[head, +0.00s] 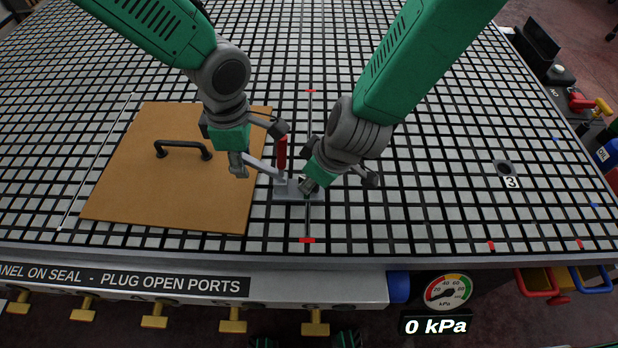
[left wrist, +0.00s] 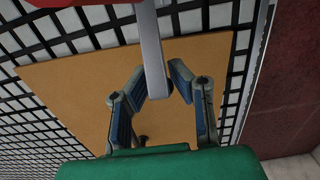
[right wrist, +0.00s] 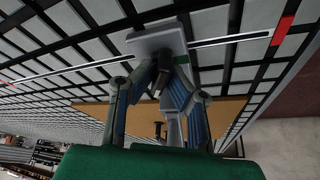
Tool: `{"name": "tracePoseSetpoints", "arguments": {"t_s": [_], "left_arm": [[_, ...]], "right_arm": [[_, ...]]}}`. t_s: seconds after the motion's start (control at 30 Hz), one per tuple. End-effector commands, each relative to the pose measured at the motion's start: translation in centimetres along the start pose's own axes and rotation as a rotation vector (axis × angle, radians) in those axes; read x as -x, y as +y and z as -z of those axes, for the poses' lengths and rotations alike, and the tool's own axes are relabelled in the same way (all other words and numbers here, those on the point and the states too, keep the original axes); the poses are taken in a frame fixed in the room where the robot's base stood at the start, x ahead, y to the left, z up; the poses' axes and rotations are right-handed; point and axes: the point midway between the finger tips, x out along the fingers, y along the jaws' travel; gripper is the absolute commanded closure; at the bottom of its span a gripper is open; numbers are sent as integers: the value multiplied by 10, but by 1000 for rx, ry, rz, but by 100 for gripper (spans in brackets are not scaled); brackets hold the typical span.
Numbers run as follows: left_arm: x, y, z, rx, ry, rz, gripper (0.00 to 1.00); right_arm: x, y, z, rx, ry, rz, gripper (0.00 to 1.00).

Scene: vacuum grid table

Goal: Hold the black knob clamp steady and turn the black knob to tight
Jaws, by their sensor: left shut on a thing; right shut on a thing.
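The clamp has a grey base plate (head: 290,194) on the grid table, an upright red handle (head: 281,153) and a grey bar (head: 262,167) reaching left toward the brown panel. My left gripper (head: 243,163) is shut on this bar near its outer end. In the left wrist view the bar (left wrist: 153,55) runs between the fingers. My right gripper (head: 306,184) is low over the right part of the base plate. In the right wrist view its fingers are shut on the small black knob (right wrist: 160,82), beside the plate (right wrist: 155,40). The head view hides the knob behind the gripper.
The brown panel (head: 165,195) with a black handle (head: 183,148) lies left of the clamp. A thin rail with red ends (head: 307,240) runs past the clamp. A gauge (head: 447,292) reads 0 kPa. The table to the right is mostly clear, with a port marked 3 (head: 505,168).

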Motion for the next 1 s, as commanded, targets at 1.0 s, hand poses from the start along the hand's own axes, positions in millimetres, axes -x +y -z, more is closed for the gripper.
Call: {"name": "tracePoseSetpoints", "arguments": {"t_s": [1.0], "left_arm": [[0,0,1,0,2,0,100]], "right_arm": [[0,1,-1,-428,-1,-178,100]]}}
